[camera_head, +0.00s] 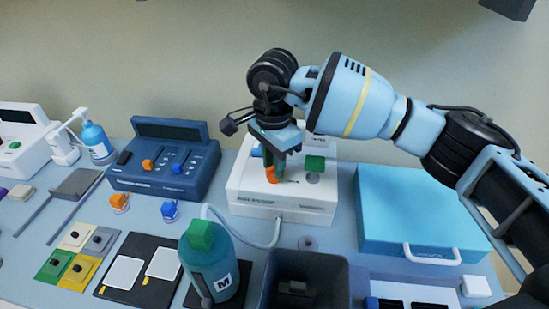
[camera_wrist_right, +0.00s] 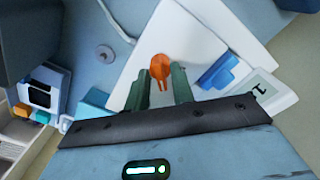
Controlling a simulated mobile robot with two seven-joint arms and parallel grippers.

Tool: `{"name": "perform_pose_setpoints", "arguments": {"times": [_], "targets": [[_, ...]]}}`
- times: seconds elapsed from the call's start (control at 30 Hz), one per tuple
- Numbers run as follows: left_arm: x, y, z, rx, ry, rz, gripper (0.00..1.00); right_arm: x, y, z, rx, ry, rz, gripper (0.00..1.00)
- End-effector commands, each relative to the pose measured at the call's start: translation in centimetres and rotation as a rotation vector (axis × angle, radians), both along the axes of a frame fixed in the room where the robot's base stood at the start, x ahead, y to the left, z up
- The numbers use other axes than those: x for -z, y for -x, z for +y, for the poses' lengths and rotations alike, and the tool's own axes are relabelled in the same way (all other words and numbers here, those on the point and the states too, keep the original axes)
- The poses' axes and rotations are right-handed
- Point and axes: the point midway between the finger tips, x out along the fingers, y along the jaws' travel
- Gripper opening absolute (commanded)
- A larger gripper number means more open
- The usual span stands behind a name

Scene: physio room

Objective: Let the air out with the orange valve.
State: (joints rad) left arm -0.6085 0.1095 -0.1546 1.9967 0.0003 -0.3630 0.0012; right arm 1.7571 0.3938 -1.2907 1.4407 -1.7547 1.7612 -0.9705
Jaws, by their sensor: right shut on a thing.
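The orange valve (camera_head: 271,176) is on the top of a white pump box (camera_head: 252,204) in the middle of the table. In the right wrist view the valve (camera_wrist_right: 160,67) shows between the two green fingertips. My right gripper (camera_head: 274,160) points down over the box and is shut on the valve; its fingers partly hide it in the head view. A blue part (camera_wrist_right: 217,71) sits beside the valve, close to one finger. A pale hose (camera_head: 268,238) runs from the box towards a teal bottle (camera_head: 212,262) marked M. My left gripper is not in view.
A dark blue console (camera_head: 165,160) stands to the left and a light blue case (camera_head: 410,212) to the right. A dark open bin (camera_head: 306,260) stands in front. Small orange and blue pieces lie before the console.

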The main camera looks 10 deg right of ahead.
Motion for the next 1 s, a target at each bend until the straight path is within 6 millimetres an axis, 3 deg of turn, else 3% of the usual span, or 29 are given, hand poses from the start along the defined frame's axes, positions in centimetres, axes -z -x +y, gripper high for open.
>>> {"name": "perform_pose_setpoints", "arguments": {"times": [0.5, 1.0], "targets": [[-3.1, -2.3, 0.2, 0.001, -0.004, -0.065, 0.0, -0.4, 0.0, 0.0, 0.445, 0.001, -0.003, 0.01], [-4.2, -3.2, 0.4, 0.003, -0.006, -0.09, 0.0, -0.1, 0.0, 0.0, 0.623, 0.001, -0.002, 0.01]]}}
